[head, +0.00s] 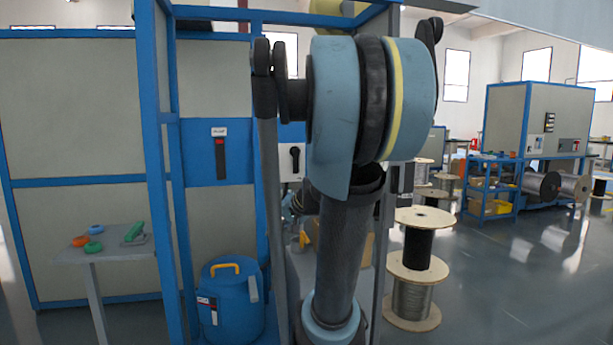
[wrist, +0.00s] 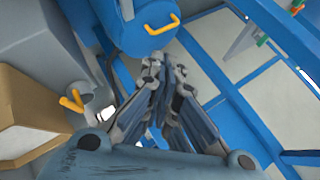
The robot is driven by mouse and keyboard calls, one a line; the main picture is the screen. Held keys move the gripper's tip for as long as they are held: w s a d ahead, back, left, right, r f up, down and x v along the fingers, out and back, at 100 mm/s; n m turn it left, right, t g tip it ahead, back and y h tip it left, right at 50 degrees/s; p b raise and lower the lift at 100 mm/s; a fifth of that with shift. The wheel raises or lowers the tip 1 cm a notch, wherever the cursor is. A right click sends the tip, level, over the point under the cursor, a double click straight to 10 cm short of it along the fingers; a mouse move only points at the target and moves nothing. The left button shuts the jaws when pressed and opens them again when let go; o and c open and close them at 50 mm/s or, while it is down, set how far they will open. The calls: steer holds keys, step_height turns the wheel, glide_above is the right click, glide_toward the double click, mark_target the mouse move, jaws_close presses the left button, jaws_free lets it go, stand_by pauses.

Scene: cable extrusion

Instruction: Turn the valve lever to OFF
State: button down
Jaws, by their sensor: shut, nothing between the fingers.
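A small yellow lever (wrist: 72,100) sticks out of a grey fitting (wrist: 101,104) at the left of the wrist view; I take it for the valve lever. In the head view a yellow piece (head: 303,240) shows beside my arm, low near the middle, mostly hidden. I cannot read any ON or OFF mark by it. My gripper (wrist: 165,68) is shut and empty in the middle of the wrist view, apart from the lever and to its right in the picture.
A blue drum (head: 231,305) with a yellow handle stands left of my arm, inside a blue frame (head: 160,170). A cardboard box (wrist: 25,115) lies by the lever. A small table (head: 112,252) with coloured pieces is at left. Cable spools (head: 415,290) stand right; open floor lies beyond.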

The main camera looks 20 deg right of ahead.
mark_target(296, 161)
steer(key=w+d+r+m+t+y, duration=0.1)
steer(key=w+d+r+m+t, duration=0.3)
steer(key=w, duration=0.5)
steer(key=w+d+r+m+t, duration=0.1)
steer(key=w+d+r+t, duration=0.1)
steer(key=w+d+r, duration=0.45)
steer(key=w+d+m+t+h, duration=0.2)
steer(key=w+d+m+t, duration=0.3)
steer(key=w+d, duration=0.75)
steer(key=shift+m+g, duration=0.4)
steer(key=shift+m, duration=0.1)
steer(key=x, duration=0.9)
steer(key=shift+d+r, duration=0.15)
steer(key=shift+r, duration=0.1)
steer(key=shift+d, duration=0.15)
